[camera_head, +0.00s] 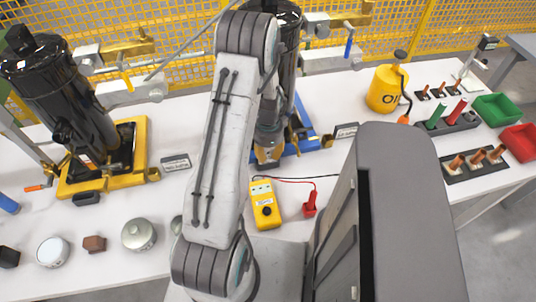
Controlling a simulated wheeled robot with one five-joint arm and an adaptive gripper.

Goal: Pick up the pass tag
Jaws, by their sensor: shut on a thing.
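My gripper (266,155) is partly hidden behind my arm, low in front of the middle black compressor (287,62) and its blue base (307,139). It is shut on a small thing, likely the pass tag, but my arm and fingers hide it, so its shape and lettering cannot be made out. No other tag that I can surely call the pass tag shows. A dark label plate (176,163) lies left of my arm, and another (345,131) lies right of the gripper; their text is too small to read.
A yellow meter (265,204) with leads lies just below the gripper. A black compressor (62,95) on a yellow base (138,139) stands left. A yellow oil can (385,90), green bin (495,110) and red bin (521,141) are right. Round tins lie front left.

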